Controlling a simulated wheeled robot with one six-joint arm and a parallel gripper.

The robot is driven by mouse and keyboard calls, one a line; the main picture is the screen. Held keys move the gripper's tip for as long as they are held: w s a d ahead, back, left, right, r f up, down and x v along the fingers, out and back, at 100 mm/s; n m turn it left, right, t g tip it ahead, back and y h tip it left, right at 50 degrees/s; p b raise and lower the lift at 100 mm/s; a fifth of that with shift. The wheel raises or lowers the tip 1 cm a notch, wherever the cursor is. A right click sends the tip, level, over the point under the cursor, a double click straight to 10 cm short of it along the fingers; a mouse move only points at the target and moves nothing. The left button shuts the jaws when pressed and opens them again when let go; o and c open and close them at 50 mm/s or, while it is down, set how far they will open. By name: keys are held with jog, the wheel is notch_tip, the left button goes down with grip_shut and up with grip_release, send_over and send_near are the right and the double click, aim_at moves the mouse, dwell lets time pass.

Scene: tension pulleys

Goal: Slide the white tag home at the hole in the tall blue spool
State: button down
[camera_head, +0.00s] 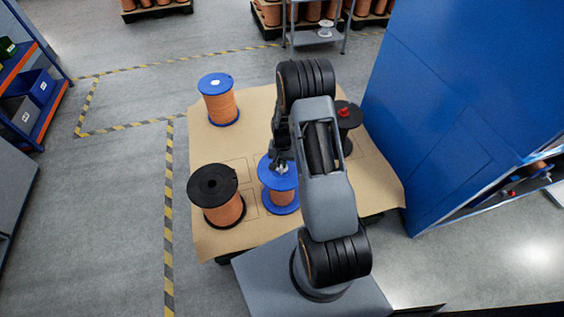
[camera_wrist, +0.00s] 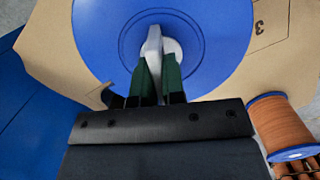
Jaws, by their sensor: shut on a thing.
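The tall blue spool (camera_head: 290,183), with blue flanges and copper-coloured winding, stands at the front middle of the table, partly hidden by my arm. Its blue top flange (camera_wrist: 215,50) fills much of the wrist view. My gripper (camera_wrist: 157,76) is over this flange, its green-padded fingers shut on the white tag (camera_wrist: 153,42). The tag's far end lies over the pale round hub (camera_wrist: 174,48) at the flange's middle. The tag and fingers cover part of the hub, so I cannot tell whether the tag is in the hole. In the head view my gripper (camera_head: 282,163) is just above the spool.
Another blue spool (camera_head: 218,100) with a white centre stands at the table's back left. A black spool (camera_head: 215,195) stands close at the left. A dark spool with a red piece (camera_head: 346,113) is behind my arm. A blue cabinet (camera_head: 450,90) rises at the right.

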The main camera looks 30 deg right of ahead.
jog(key=c, duration=1.1)
grip_release()
jog(key=r, duration=0.4)
jog(key=w+r, duration=0.1)
jog(key=r, duration=0.4)
jog(key=d+r, duration=0.1)
jog(key=r, duration=0.3)
jog(key=shift+w+r, duration=0.15)
jog(key=shift+r, duration=0.2)
jog(key=s+a+r+n+t, duration=0.1)
jog(key=s+a+r+n, duration=0.1)
jog(key=s+r, duration=0.3)
jog(key=s+a+r+n+t+p, duration=0.1)
jog(key=s+a+r+n+t, duration=0.1)
jog(key=s+a+r, duration=0.3)
jog(key=s+a+r+n+t+p, duration=0.1)
jog(key=s+a+r+n, duration=0.2)
jog(key=s+r, duration=0.4)
jog(key=shift+s+a+r+t+h, duration=0.1)
jog(key=shift+a+r+t+h, duration=0.1)
jog(key=shift+r, duration=0.35)
jog(key=shift+s+a+r+t+h, duration=0.1)
jog(key=shift+r+t+h, duration=0.1)
jog(key=shift+r, duration=0.35)
